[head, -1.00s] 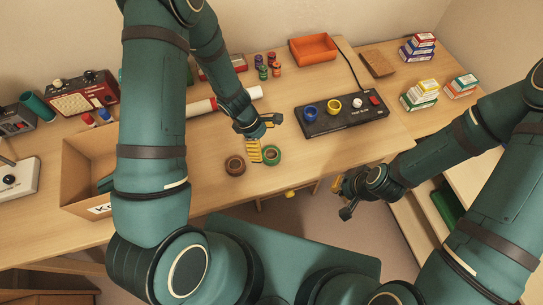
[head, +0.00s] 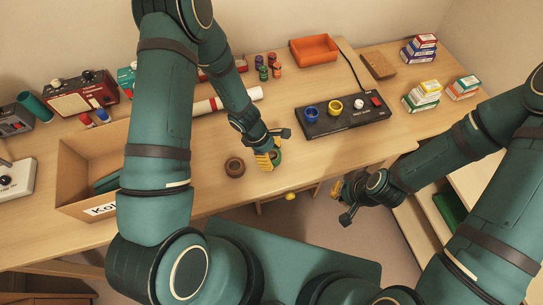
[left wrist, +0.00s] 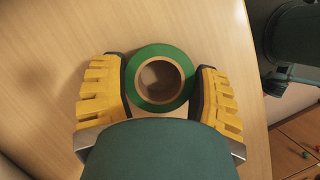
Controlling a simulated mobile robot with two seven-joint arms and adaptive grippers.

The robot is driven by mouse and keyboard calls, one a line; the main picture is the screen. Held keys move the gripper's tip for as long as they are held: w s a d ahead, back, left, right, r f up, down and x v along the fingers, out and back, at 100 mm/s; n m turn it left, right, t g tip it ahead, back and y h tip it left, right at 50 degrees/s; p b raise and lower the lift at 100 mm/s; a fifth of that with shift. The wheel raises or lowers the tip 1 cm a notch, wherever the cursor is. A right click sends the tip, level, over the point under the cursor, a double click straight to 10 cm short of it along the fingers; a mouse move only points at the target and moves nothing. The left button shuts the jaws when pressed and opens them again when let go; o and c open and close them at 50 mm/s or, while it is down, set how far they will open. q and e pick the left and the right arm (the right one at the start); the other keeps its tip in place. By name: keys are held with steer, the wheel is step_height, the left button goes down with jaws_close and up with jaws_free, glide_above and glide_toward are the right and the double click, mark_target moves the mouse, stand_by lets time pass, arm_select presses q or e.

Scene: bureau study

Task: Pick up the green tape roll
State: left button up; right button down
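The green tape roll (left wrist: 160,104) lies flat on the desk, with a light cardboard core. In the left wrist view it sits between the two yellow fingers of my left gripper (left wrist: 162,95), which are spread on either side of it with small gaps. In the head view the left gripper (head: 268,160) is low over the desk's front edge area and hides most of the green roll (head: 278,154). My right gripper (head: 344,198) hangs beyond the front edge of the desk, away from the roll; its finger opening is unclear.
A black panel (head: 345,115) with coloured rings stands to the right. A cardboard box (head: 88,165) is at the left, and an orange tray (head: 314,48) at the back.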

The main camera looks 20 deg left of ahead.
arm_select(q)
steer(key=shift+c, duration=1.3)
